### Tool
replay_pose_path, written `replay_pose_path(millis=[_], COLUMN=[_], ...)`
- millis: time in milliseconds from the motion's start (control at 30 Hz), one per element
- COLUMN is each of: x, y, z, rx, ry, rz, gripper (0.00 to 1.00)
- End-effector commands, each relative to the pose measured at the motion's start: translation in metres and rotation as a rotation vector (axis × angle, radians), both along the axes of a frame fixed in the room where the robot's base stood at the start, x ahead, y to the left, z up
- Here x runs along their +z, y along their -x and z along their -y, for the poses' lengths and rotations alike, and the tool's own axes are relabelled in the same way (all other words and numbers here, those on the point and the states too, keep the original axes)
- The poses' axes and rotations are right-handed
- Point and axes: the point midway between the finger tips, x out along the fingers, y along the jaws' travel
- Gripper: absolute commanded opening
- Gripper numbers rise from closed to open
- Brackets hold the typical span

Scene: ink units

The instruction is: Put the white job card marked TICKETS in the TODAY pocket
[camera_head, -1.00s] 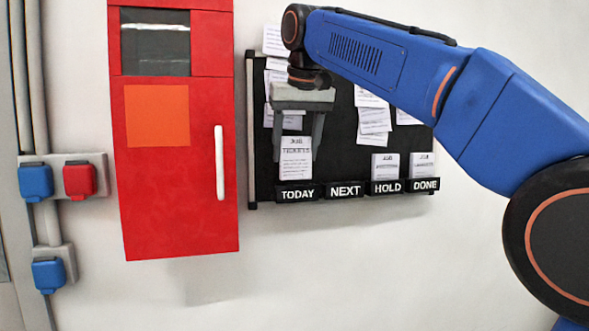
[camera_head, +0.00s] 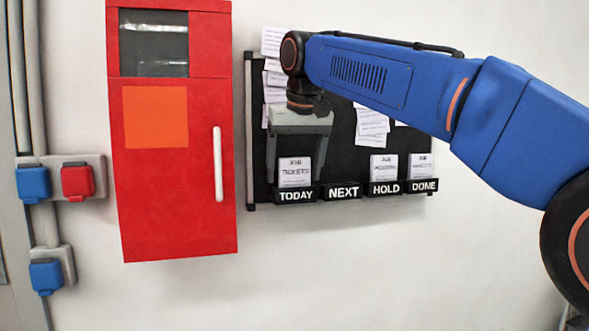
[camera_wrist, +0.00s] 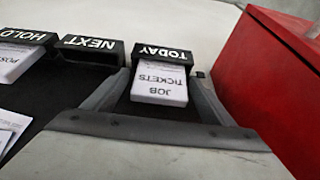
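The white job card marked TICKETS (camera_head: 295,172) stands upright in the TODAY pocket (camera_head: 296,195), its lower part hidden behind the pocket front. The card also shows in the wrist view (camera_wrist: 159,84), seated in the TODAY pocket (camera_wrist: 162,54). My gripper (camera_head: 296,180) is at the card, one finger on each side. Its fingers are spread wider than the card, with a narrow gap on each side, so it looks open. In the wrist view my gripper (camera_wrist: 159,78) straddles the card.
The NEXT pocket (camera_head: 343,192) is empty. The HOLD pocket (camera_head: 386,188) and DONE pocket (camera_head: 423,186) hold white cards. Loose papers (camera_head: 371,127) are pinned on the black board above. A red cabinet (camera_head: 160,200) with a white handle stands close on the left.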

Motion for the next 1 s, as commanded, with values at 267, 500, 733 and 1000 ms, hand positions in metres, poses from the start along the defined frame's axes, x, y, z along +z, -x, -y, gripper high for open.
replay_pose_path(millis=[267, 500, 733, 1000], x=[0.001, 0.021, 0.062, 0.101], y=[0.000, 0.007, 0.023, 0.038], z=[0.000, 0.002, 0.006, 0.011], rx=[0.000, 0.000, 0.000, 0.000], ry=[0.000, -0.002, -0.002, -0.001], rz=[0.000, 0.003, 0.003, 0.002], gripper=[0.77, 0.77, 0.77, 0.77])
